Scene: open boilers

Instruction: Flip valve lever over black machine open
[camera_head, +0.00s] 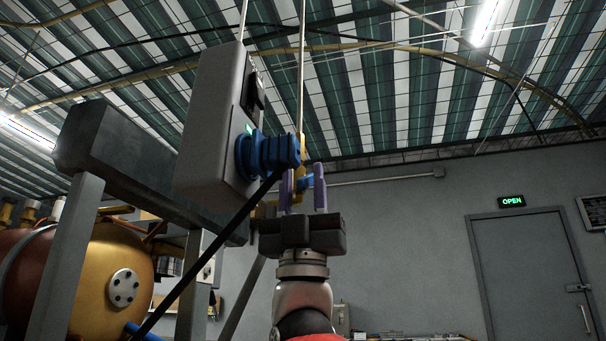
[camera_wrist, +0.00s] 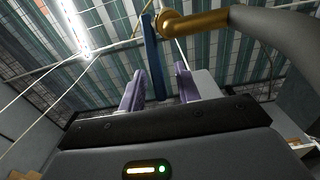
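My gripper (camera_head: 303,186) points up at the middle of the head view. Its two purple fingers are apart, and they also show in the wrist view (camera_wrist: 159,84). The blue valve lever (camera_wrist: 150,55) hangs from a brass valve and pipe (camera_wrist: 185,22) in the wrist view. Its lower end lines up with the gap between the fingers, nearer the left one. I cannot tell whether it touches. In the head view the blue lever (camera_head: 307,182) is a small patch between the fingers, partly hidden, with the yellow pipe (camera_head: 298,172) beside it. I cannot identify the black machine.
A grey box (camera_head: 209,120) with a blue plug (camera_head: 266,152) and dark cable hangs close left of my gripper. A dark beam (camera_head: 140,160) and an orange-yellow boiler (camera_head: 112,280) stand at left. A grey door (camera_head: 533,275) is at right. Space right of my gripper looks clear.

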